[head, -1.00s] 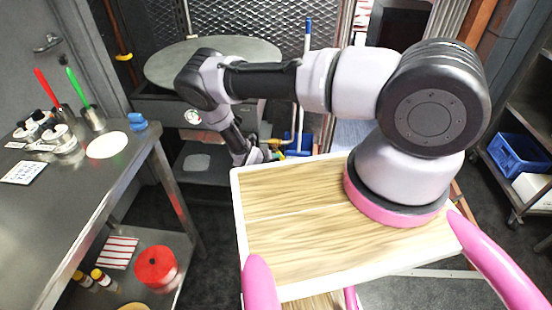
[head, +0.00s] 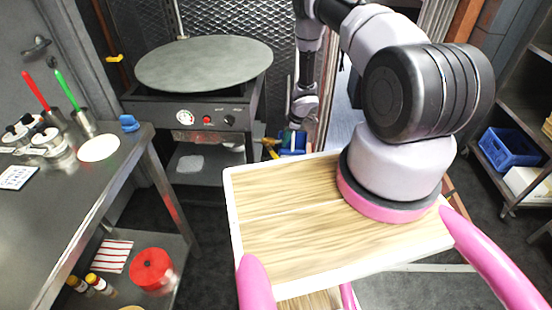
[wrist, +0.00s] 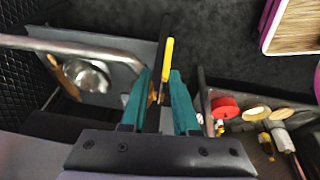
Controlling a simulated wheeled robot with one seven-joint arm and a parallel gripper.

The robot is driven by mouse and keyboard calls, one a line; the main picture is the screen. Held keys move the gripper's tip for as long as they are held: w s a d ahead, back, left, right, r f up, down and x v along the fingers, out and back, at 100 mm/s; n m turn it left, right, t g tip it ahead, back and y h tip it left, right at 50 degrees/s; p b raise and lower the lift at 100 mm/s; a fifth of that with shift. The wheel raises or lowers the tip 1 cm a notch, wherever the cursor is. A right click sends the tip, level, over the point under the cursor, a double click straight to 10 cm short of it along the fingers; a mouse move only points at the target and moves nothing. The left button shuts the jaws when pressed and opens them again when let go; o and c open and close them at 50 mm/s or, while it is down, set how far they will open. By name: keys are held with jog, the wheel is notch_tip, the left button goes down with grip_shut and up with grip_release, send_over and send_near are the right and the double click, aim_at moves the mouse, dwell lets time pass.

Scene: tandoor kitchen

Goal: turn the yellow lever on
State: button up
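A small yellow lever (head: 114,58) sits on the orange pipe by the back wall, left of the round griddle. My gripper (wrist: 161,78) points down, right of the griddle stand, well apart from that lever. Its two teal fingers are apart with nothing held between them. In the wrist view a slim yellow piece (wrist: 168,56) on a dark bar shows beyond the fingertips. I cannot tell whether it is the same lever. In the head view the fingertips are small and hard to make out.
The round griddle (head: 205,62) stands on a dark unit with a gauge and knobs. A steel table (head: 60,190) with utensils is at left, a red pot (head: 152,268) on its lower shelf. A blue crate (head: 508,146) sits on a right rack. Dark floor lies between.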

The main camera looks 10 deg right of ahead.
aim_at(277, 158)
jog(key=shift+m+y, duration=0.3)
jog(key=shift+y, duration=0.3)
jog(key=x, duration=0.7)
jog(key=s+x, duration=0.1)
jog(key=x, duration=0.3)
jog(key=shift+s+d+f, duration=0.1)
jog(key=shift+d+f, duration=0.1)
jog(key=shift+f, duration=0.25)
grip_shut()
jog(key=shift+r, duration=0.1)
